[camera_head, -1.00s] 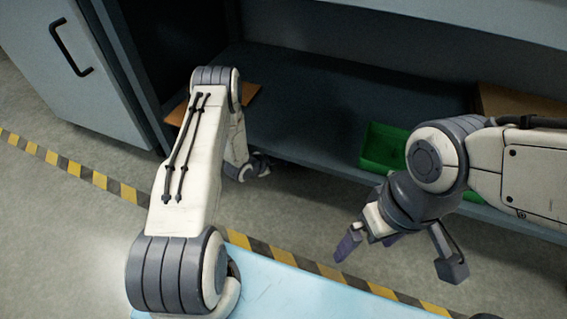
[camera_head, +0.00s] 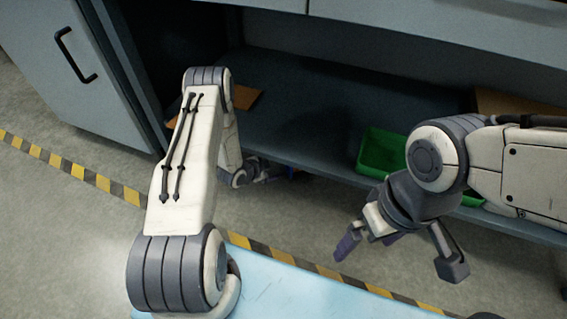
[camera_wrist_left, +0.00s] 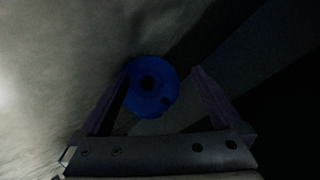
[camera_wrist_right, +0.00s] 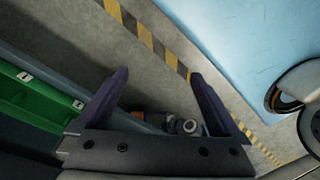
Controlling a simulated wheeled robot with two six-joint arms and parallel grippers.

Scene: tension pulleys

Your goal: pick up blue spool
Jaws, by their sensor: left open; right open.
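The blue spool (camera_wrist_left: 152,92), a round disc with a dark centre hole, shows in the left wrist view between the fingers of my left gripper (camera_wrist_left: 161,75). These fingers are open, one on each side of it; I cannot tell whether either touches it. In the head view my left gripper (camera_head: 264,171) is low by the front of the shelf, mostly hidden by its own arm. A small blue patch (camera_head: 291,172) shows just right of it. My right gripper (camera_head: 398,258) is open and empty over the floor; its spread fingers also show in the right wrist view (camera_wrist_right: 158,75).
A green bin (camera_head: 382,150) stands on the low grey shelf (camera_head: 310,105) at the right. An orange-brown board (camera_head: 245,98) lies on the shelf behind my left arm. A light-blue surface (camera_head: 290,290) is in front. Yellow-black tape (camera_head: 95,178) crosses the open floor.

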